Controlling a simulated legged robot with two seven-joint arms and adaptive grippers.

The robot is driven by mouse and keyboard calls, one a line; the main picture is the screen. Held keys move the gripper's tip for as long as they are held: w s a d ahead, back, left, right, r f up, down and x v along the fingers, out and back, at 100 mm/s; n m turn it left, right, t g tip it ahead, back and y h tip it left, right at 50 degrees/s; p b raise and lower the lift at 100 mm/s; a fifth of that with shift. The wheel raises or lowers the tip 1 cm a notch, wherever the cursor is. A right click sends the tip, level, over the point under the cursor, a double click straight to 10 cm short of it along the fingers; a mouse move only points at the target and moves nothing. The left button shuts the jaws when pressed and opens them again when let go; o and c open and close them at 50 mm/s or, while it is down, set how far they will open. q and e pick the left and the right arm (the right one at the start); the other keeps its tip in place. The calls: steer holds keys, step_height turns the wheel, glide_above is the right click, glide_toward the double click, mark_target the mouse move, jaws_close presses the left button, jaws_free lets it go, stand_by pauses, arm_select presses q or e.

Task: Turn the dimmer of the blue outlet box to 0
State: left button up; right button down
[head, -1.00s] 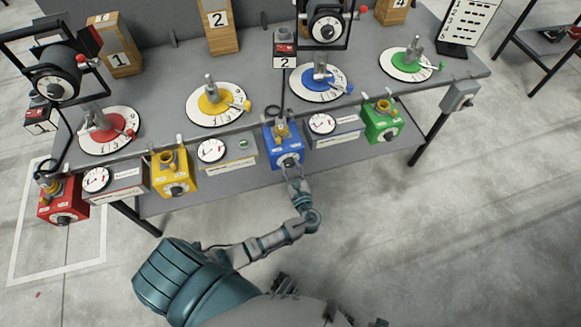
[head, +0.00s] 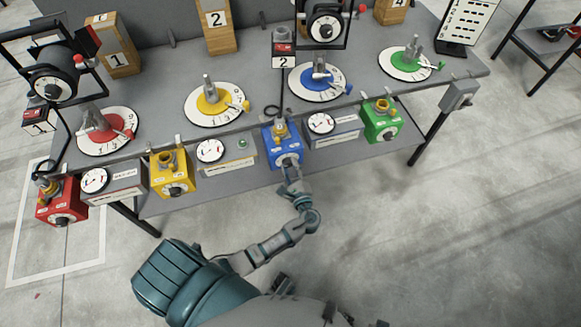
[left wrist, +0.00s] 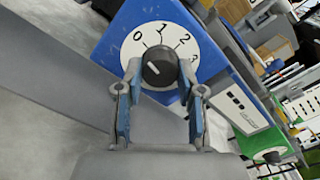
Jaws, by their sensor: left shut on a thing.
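The blue outlet box (head: 283,144) hangs at the front edge of the table, with a white dial on its front face. In the left wrist view the white dial (left wrist: 161,39) shows the numbers 0 to 3 and a dark dimmer knob (left wrist: 160,67). The white mark on the knob points up and left, to the 0 side; I cannot tell whether it lines up exactly with 0. My left gripper (head: 289,169) is in front of the box. In the left wrist view its fingers (left wrist: 160,75) are closed on both sides of the knob. My right gripper is not in view.
Red (head: 62,201), yellow (head: 172,174) and green (head: 382,120) outlet boxes hang along the same edge, with meter panels between them. Turntable discs and lamps stand on the grey table (head: 165,97). The floor in front is clear.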

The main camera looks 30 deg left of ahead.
arm_select(q)
steer(key=shift+f, duration=0.25)
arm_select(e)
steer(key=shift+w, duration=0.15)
arm_select(q)
steer(key=o, duration=1.1)
steer(key=shift+o, duration=0.2)
steer(key=shift+r, duration=0.1)
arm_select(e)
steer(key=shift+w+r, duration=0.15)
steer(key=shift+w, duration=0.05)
arm_select(q)
steer(key=shift+s+d, duration=0.1)
steer(key=shift+d, duration=0.05)
steer(key=v, duration=1.1)
steer(key=shift+s+d, duration=0.2)
steer(key=shift+d, duration=0.15)
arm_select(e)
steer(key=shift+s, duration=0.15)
